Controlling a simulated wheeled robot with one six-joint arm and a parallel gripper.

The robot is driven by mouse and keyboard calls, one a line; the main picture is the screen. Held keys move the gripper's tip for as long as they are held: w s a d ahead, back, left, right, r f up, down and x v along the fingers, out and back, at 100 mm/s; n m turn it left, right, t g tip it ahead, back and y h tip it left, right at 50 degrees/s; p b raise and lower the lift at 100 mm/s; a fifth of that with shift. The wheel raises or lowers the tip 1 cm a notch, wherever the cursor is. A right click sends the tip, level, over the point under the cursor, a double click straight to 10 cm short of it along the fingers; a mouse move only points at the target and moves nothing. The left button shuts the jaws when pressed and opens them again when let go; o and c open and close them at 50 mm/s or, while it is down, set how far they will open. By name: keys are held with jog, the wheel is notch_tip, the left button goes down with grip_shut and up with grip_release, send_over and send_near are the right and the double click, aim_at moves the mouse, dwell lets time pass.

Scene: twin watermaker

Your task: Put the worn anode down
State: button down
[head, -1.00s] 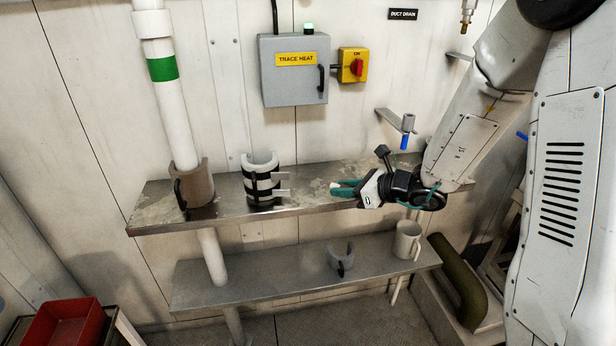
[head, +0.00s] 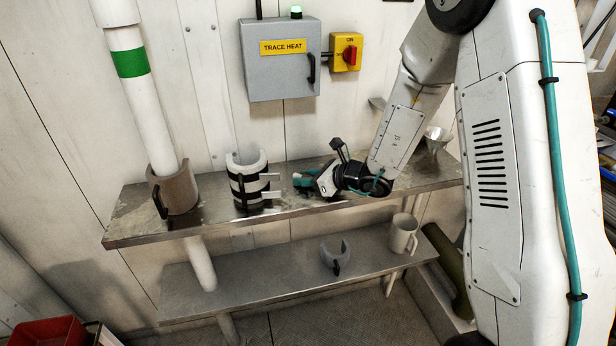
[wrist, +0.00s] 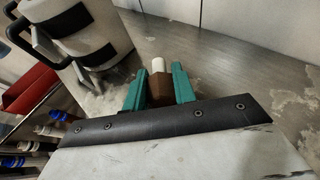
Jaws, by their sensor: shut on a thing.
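My gripper (head: 300,182) is over the upper steel shelf (head: 330,193), just right of a white shell with black bands (head: 248,196). In the wrist view, its two teal fingers (wrist: 159,86) are shut on the worn anode (wrist: 160,92), a short brown piece with a white stub on top. The anode stands roughly upright between the fingers, and its lower end is hidden by my gripper body. In the head view I cannot make the anode out clearly. I cannot tell whether it touches the shelf.
A brown half-shell (head: 180,192) wraps the white pipe (head: 139,97) at the left of the shelf. A metal cup (head: 435,141) stands behind my arm. The shelf's front strip is clear.

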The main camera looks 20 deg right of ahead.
jog(key=c, duration=1.1)
grip_release()
